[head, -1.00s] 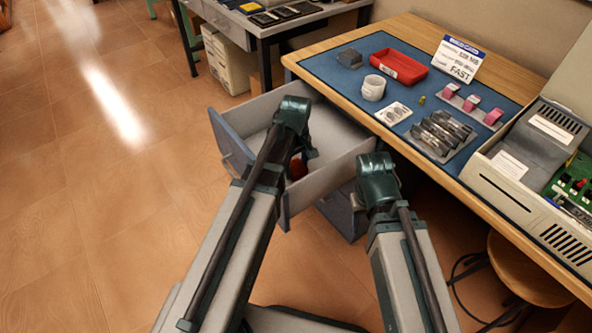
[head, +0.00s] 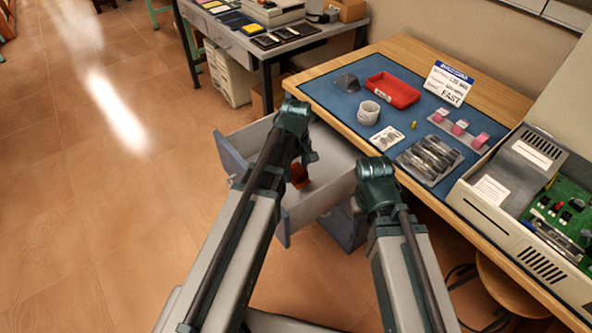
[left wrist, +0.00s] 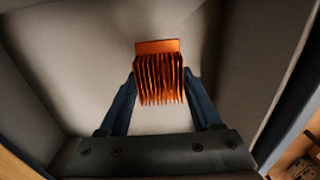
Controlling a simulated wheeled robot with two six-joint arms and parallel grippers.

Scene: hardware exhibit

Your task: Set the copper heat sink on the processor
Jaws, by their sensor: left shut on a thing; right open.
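The copper heat sink (left wrist: 159,75) is a finned orange block. My left gripper (left wrist: 160,92) is shut on it, with a blue finger on each side, in the left wrist view. In the head view the heat sink (head: 299,175) shows just below my left gripper (head: 304,160), inside the open drawer (head: 329,192). I cannot tell whether it touches the drawer floor. My right gripper (head: 358,207) is open beside the drawer's right side, mostly hidden by its arm. The green circuit board (head: 570,212) lies in the opened computer case at the right. The processor cannot be made out.
A red tray (head: 388,90), white tape roll (head: 368,113), sign (head: 448,84) and memory-stick tray (head: 430,160) are also there. The drawer walls surround my left gripper.

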